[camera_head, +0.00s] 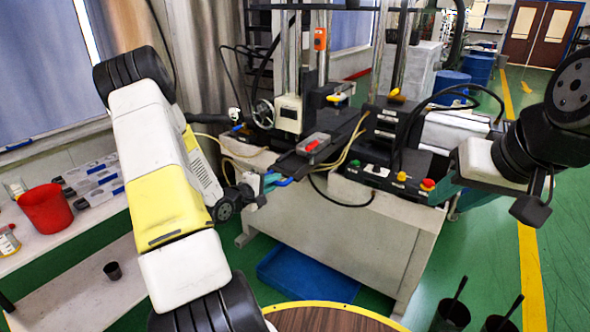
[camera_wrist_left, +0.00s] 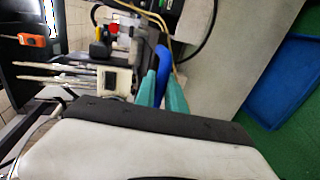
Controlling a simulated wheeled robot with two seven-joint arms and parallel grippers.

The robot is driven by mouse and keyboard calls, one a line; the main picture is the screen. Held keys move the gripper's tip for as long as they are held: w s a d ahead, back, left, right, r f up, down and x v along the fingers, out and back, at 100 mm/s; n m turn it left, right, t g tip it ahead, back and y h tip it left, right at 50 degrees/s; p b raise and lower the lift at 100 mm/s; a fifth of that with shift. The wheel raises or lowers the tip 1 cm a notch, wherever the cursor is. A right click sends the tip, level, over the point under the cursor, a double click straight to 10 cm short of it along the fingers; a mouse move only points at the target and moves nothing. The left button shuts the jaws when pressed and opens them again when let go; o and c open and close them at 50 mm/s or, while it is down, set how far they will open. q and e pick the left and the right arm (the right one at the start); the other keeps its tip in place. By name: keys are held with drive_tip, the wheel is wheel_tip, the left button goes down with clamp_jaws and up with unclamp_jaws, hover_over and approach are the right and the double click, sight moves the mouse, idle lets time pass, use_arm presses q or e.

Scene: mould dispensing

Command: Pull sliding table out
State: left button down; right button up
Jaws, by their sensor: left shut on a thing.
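The sliding table (camera_head: 296,166) is a dark flat slide at the front of the machine, with a grey block with a red part (camera_head: 314,143) on it. Its blue handle (camera_head: 284,182) is at the near end and also shows in the left wrist view (camera_wrist_left: 162,68). My left gripper (camera_head: 270,182) has teal fingers, shut on the blue handle; in the left wrist view the fingers (camera_wrist_left: 161,92) lie on either side of it. My right gripper (camera_head: 443,191) is at the right, by the machine's front corner, seen from the side; its finger gap cannot be made out.
The machine's control buttons (camera_head: 402,177) are right of the slide. A blue tray (camera_head: 305,276) lies on the floor below. A red bucket (camera_head: 46,208) stands on the left bench. A round wooden-topped table (camera_head: 325,318) is at the bottom edge. Green floor is open at the right.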

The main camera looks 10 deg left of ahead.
use_arm(q)
drive_tip(key=shift+f+v, duration=0.25)
drive_tip(key=shift+v, duration=0.95)
drive_tip(key=c, duration=1.4)
unclamp_jaws()
drive_tip(key=v, duration=0.8)
